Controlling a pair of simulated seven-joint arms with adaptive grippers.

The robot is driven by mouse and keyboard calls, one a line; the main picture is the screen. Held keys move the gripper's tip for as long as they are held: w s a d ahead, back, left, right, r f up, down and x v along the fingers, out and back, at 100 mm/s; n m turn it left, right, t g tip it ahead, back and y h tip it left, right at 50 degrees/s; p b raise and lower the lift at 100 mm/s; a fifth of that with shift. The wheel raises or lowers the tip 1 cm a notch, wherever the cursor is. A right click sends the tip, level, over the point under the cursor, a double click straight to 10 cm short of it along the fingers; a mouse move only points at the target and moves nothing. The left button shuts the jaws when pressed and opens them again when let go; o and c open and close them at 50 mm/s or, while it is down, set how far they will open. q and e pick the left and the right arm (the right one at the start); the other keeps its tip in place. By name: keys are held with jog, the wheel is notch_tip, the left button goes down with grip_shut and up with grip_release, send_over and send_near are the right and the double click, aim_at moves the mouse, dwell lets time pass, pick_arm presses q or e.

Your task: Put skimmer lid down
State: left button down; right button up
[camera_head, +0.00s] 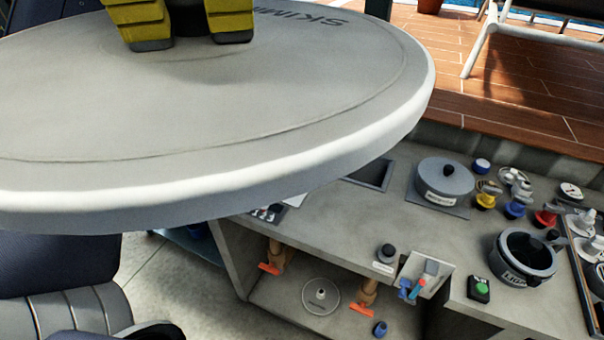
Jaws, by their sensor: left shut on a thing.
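The skimmer lid (300,95) is a large grey disc with a pale rim and dark lettering that begins "SKIMM". It fills the upper left of the head view, close to the camera and above the counter. My left gripper (191,36), with yellow fingers and dark tips, is at the lid's upper face and shut on it. The exact grip is cut off by the top edge. The lid hides much of the counter's left part. My right gripper is not in view.
The grey counter (335,217) has a dark rectangular recess (372,174), a round lidded grey pot (444,180), a dark labelled pot (525,253), a green-button box (479,288) and several coloured valves. Orange-handled pipes (362,300) sit below. A wooden deck (530,85) lies behind.

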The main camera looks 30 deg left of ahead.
pick_arm(q)
jog(key=w+d+f+n, duration=0.2)
jog(key=w+d+f, duration=0.1)
jog(key=w, duration=0.4)
jog(key=w+d+f+n, duration=0.2)
jog(key=w+d+f, duration=0.1)
jog(key=w, duration=0.3)
jog(key=n, duration=0.6)
send_over(344, 218)
notch_tip(344, 218, down, 43)
jog(key=shift+w+f, duration=0.15)
jog(key=shift+f, duration=3.25)
jog(key=shift+f, duration=0.3)
jog(key=c, duration=1.4)
grip_release()
jog(key=shift+c, duration=0.2)
